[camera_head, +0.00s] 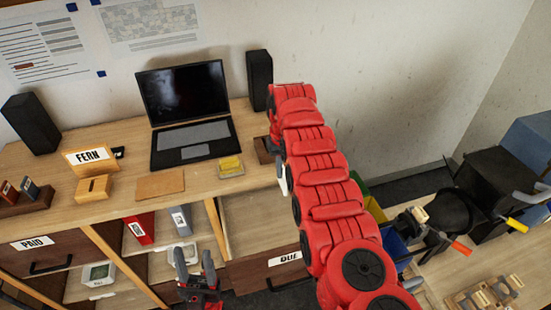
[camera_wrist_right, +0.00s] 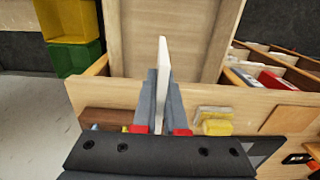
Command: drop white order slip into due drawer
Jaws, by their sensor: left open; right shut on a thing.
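My right gripper (camera_wrist_right: 158,115) is shut on a thin white slip (camera_wrist_right: 163,75), which stands up edge-on from the fingers in the right wrist view. In the head view the slip (camera_head: 282,179) shows as a small white piece at the desk's front edge, partly hidden by my red right arm. The drawer labelled DUE (camera_head: 262,271) appears pulled out, with its pale inside (camera_head: 255,222) below the slip. My arm covers its right part. In the right wrist view the pale wooden inside (camera_wrist_right: 170,40) lies beyond the slip. My left gripper (camera_head: 194,268) is open and empty, low in front of the shelves.
The desk holds a laptop (camera_head: 187,110), two speakers, a FERN sign (camera_head: 91,157), a brown card (camera_head: 160,184) and a yellow pad (camera_head: 231,166). The PAID drawer (camera_head: 42,252) is at left. Yellow and green bins (camera_wrist_right: 70,40) stand beside the desk. A cluttered table is at right.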

